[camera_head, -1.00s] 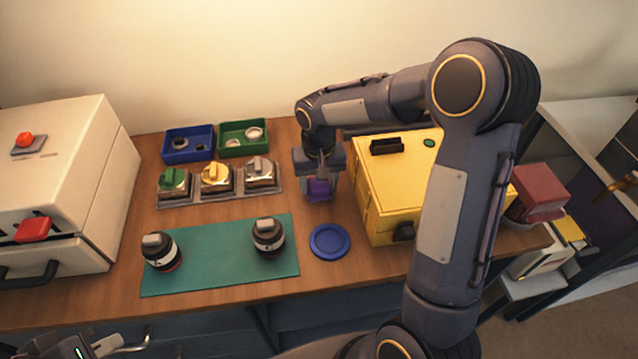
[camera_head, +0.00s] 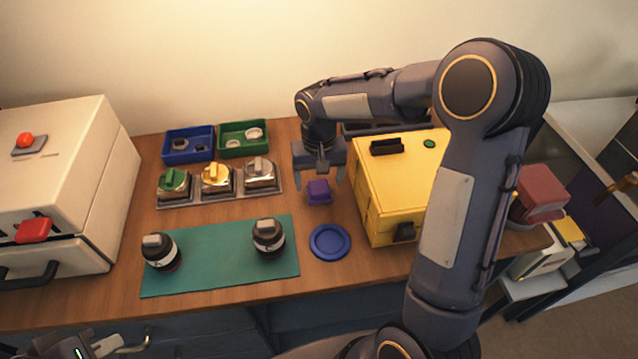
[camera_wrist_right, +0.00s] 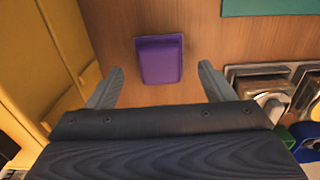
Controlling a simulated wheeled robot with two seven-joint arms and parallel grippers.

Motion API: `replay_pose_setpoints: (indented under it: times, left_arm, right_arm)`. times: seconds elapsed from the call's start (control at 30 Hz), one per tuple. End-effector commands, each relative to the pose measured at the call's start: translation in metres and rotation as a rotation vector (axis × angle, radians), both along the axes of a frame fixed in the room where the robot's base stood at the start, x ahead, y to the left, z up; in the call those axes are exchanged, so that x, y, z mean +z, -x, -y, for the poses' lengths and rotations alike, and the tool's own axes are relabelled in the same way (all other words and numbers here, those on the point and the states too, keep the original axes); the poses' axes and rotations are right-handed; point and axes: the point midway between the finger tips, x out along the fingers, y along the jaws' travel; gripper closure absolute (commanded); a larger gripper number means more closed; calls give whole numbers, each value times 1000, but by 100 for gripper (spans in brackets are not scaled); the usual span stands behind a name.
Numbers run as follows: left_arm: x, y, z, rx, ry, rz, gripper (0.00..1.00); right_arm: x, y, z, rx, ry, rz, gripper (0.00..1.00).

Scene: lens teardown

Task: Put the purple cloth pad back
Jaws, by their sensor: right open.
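The purple cloth pad (camera_head: 318,192) lies on the wooden table between the metal tray and the yellow box. In the right wrist view the pad (camera_wrist_right: 160,60) sits flat beyond the fingertips, roughly midway between them. My right gripper (camera_head: 319,182) is above and behind the pad, open and empty; its two spread fingers also show in the right wrist view (camera_wrist_right: 162,82). My left gripper (camera_head: 98,346) is only partly visible at the bottom left edge, away from the pad, and its jaws cannot be made out.
A blue round dish (camera_head: 330,241) lies in front of the pad. The yellow box (camera_head: 385,190) stands close on the right. A metal tray (camera_head: 222,199) with three capped pieces is on the left. A green mat (camera_head: 215,268) holds two lenses. Blue (camera_head: 189,157) and green (camera_head: 262,148) bins stand behind.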

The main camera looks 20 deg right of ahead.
Motion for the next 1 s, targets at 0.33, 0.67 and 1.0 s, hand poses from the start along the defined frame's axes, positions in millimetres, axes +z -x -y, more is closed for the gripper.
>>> replay_pose_setpoints:
  times: [0.33,0.67,1.0]
  left_arm:
    - [3,0,0,0,0,0,100]
    - [3,0,0,0,0,0,100]
    - [3,0,0,0,0,0,100]
  right_arm:
    - [72,-1,-1,1,-1,4,25]
    - [102,17,5,8,-29,29,25]
    - [128,133,10,64,-195,244,25]
